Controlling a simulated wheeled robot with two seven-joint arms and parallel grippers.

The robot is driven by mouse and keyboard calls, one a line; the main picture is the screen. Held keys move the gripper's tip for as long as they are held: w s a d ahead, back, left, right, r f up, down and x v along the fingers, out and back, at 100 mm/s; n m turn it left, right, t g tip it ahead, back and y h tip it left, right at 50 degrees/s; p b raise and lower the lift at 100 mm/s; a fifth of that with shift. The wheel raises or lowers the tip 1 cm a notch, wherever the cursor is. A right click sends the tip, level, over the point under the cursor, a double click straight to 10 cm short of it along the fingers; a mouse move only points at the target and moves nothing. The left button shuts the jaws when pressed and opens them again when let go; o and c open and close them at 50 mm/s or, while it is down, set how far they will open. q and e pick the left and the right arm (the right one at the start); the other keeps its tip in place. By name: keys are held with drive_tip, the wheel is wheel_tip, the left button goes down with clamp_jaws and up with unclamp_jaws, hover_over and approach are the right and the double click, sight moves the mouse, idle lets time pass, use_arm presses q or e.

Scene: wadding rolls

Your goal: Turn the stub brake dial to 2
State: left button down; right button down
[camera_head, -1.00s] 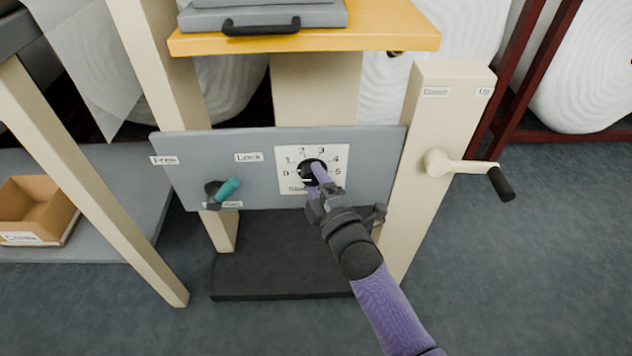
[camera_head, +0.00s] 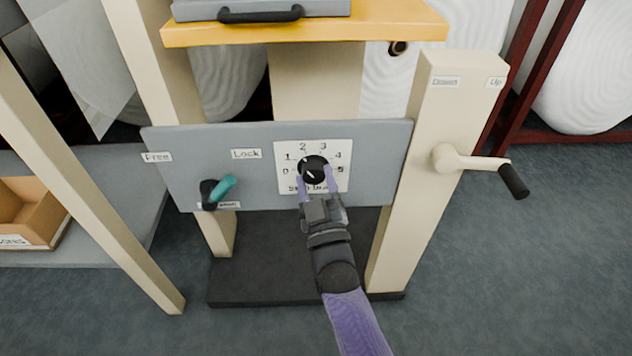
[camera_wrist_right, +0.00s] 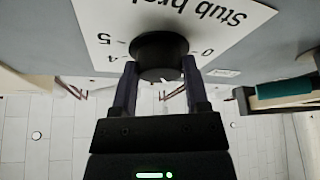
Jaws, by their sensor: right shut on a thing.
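The stub brake dial (camera_head: 314,166) is a round black knob on a white plate (camera_head: 343,184) numbered around its top and sides. A pale streak runs from its middle towards the upper left, roughly between 1 and 2; the exact reading is hard to tell. My right gripper (camera_head: 317,178) comes from below, its two purple fingers on either side of the knob and shut on it. In the right wrist view the knob (camera_wrist_right: 160,50) sits between the fingertips, with 0, 4 and 5 printed nearby. My left gripper is not in view.
A teal-handled lever (camera_head: 222,189) sits left on the grey panel (camera_head: 376,165), among Free and Lock labels. A crank (camera_head: 480,165) sticks out from the right post. A yellow shelf (camera_head: 390,25) overhangs above. A cardboard box (camera_head: 35,212) is at the left.

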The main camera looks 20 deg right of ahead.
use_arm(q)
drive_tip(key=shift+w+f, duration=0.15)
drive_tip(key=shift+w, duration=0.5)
use_arm(e)
drive_tip(key=shift+a+f+m+h, duration=0.15)
drive_tip(key=shift+m+h, duration=0.85)
drive_tip(key=shift+m, duration=0.8)
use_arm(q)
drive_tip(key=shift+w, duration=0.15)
use_arm(e)
drive_tip(key=shift+m, duration=0.3)
drive_tip(key=shift+c, duration=0.4)
unclamp_jaws()
